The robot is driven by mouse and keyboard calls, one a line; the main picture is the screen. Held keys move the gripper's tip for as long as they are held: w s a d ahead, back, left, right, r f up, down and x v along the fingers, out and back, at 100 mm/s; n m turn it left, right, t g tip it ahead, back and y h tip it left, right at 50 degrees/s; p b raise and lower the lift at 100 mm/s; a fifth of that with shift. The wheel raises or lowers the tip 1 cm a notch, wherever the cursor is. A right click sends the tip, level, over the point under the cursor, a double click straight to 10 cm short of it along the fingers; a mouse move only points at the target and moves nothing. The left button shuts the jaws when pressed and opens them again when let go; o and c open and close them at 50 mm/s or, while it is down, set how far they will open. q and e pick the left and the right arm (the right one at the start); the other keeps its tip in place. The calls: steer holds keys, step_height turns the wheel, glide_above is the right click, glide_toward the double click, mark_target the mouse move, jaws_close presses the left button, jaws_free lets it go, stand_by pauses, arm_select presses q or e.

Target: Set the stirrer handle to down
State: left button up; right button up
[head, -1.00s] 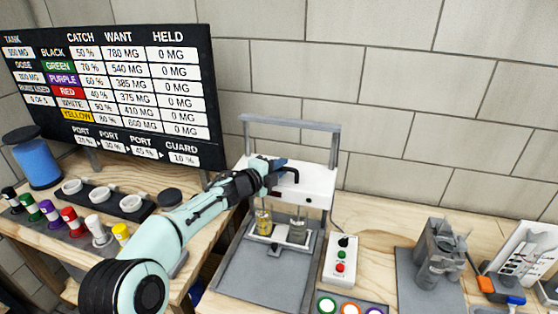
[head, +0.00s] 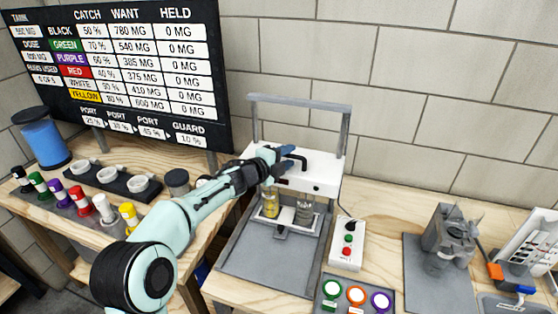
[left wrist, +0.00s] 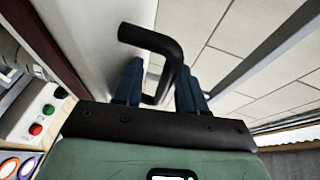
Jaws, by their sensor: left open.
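The stirrer (head: 320,176) is a white box on a grey frame at the back of the table. Its black bent handle (head: 299,157) sticks out of the box and also shows in the left wrist view (left wrist: 150,38). My left gripper (head: 281,154) is at the handle. In the left wrist view its two blue fingers (left wrist: 158,84) are apart, with part of the black handle between or just beyond them. I cannot tell whether they touch it. Two glass jars (head: 271,206) (head: 304,212) stand under the box. My right gripper is not in view.
A small box with red and green buttons (head: 347,244) stands right of the stirrer. A panel with coloured round buttons (head: 356,297) is in front. A grey device (head: 447,232) stands further right. Coloured bottles (head: 78,200) are on the left table, with a board (head: 120,60) behind.

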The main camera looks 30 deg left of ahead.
arm_select(q)
steer(key=b+v, duration=0.1)
steer(key=v, duration=1.2)
steer(key=shift+s+a+f, duration=0.1)
